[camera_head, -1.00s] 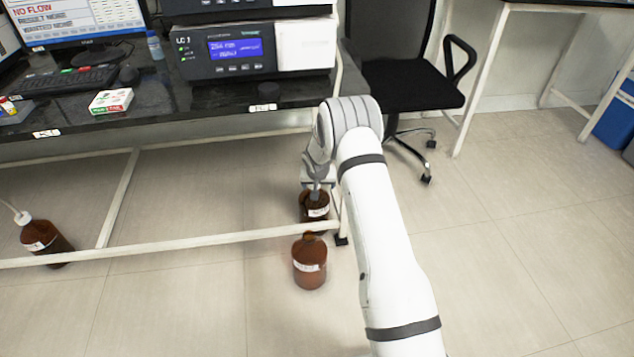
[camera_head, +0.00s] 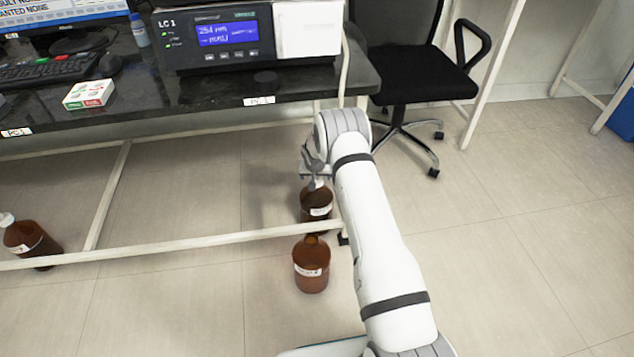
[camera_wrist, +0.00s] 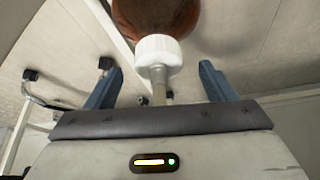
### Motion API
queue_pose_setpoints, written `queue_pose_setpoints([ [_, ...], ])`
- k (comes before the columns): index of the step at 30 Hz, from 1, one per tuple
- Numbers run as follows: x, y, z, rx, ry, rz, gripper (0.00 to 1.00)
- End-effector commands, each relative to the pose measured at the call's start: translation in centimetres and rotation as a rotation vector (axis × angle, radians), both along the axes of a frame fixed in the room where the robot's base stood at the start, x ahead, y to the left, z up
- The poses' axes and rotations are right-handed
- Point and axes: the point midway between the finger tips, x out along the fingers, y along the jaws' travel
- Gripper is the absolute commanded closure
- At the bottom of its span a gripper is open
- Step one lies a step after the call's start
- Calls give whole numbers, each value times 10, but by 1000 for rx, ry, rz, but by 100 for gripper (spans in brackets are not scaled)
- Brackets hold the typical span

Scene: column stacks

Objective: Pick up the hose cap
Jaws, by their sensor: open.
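The hose cap (camera_wrist: 158,50) is white, with a pale hose stub (camera_wrist: 158,85) running toward my gripper's palm in the wrist view. It sits at the mouth of a brown bottle (camera_wrist: 158,14). My gripper (camera_wrist: 157,72) is open, with one blue finger on each side of the cap and stub and visible gaps between. In the head view my gripper (camera_head: 313,172) is just above the labelled brown bottle (camera_head: 316,212), and a bit of the white cap (camera_head: 317,185) shows beneath it. The arm partly hides this contact area.
An open brown bottle (camera_head: 311,268) stands in front, nearer the camera. Another brown bottle (camera_head: 30,240) with a white cap is at far left. A white bench rail (camera_head: 200,246) crosses close to the bottles. A black chair (camera_head: 415,75) stands behind right; floor at right is clear.

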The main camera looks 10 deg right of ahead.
Motion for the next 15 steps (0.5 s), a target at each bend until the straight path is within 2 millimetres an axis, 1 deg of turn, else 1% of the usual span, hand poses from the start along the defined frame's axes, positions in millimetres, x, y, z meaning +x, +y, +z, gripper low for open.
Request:
queue_pose_setpoints([
  [1,2,-1,-10,0,0,-1,23],
  [3,5,-2,-14,0,1,-2,23],
  [11,6,-4,-15,0,0,-4,23],
  [15,6,-4,-15,0,0,-4,33],
])
